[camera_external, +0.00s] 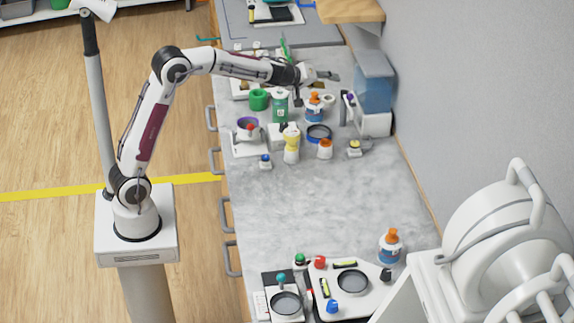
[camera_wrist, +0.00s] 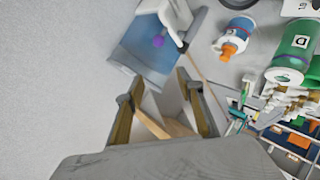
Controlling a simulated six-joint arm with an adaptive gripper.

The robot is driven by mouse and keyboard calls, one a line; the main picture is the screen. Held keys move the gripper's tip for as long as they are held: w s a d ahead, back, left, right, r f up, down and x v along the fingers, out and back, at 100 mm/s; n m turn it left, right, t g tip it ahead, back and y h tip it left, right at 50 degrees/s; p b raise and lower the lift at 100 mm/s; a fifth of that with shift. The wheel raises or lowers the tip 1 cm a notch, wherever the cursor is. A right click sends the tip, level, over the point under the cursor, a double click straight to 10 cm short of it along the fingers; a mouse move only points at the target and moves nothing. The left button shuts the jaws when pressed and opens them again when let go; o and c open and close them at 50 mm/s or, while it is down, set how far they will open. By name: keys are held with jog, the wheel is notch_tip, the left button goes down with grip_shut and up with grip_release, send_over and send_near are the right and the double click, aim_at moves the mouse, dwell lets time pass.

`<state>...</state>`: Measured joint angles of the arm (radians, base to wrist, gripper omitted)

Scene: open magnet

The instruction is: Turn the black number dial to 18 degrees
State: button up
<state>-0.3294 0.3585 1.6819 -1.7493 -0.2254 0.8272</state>
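I cannot make out numbers on any dial, so I cannot tell for sure which part is the black number dial. A small black knob-like part (camera_external: 385,275) sits at the right edge of a white panel (camera_external: 372,298) at the bottom of the external view. My gripper (camera_external: 331,76) is over the far end of the bench, well away from that panel. In the wrist view its two fingers (camera_wrist: 158,84) are spread apart. They hold nothing that I can see.
A blue-and-white container (camera_external: 374,85) stands by the wall near my gripper. Below it are a green bottle (camera_external: 280,106), a yellow bottle (camera_external: 291,145) and an orange-capped bottle (camera_external: 314,108). The middle of the bench (camera_external: 300,205) is clear. A large white machine (camera_external: 510,240) fills the lower right.

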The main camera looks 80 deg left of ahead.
jog(key=s+d+m+h, duration=0.2)
jog(key=d+m+h, duration=0.1)
jog(key=d, duration=0.6)
jog(key=s+d+r+m+t+h, duration=0.1)
jog(key=s+d+m+h, duration=0.2)
jog(key=d, duration=0.5)
jog(key=shift+d+r+h, duration=0.3)
jog(key=shift+d, duration=0.05)
jog(key=shift+a, duration=0.1)
jog(key=shift+c, duration=0.2)
jog(key=s+a+f+g+y, duration=0.1)
jog(key=a+f, duration=0.2)
jog(key=a, duration=0.5)
jog(key=s+a+f+g+y, duration=0.1)
jog(key=a+f, duration=0.2)
jog(key=a, duration=0.5)
jog(key=s+a+f+m+g+h, duration=0.1)
jog(key=s+a+f+m+g, duration=0.4)
jog(key=s, duration=0.5)
jog(key=shift+a+f+m+h, duration=0.35)
jog(key=shift+f+m, duration=0.3)
jog(key=shift+m, duration=0.35)
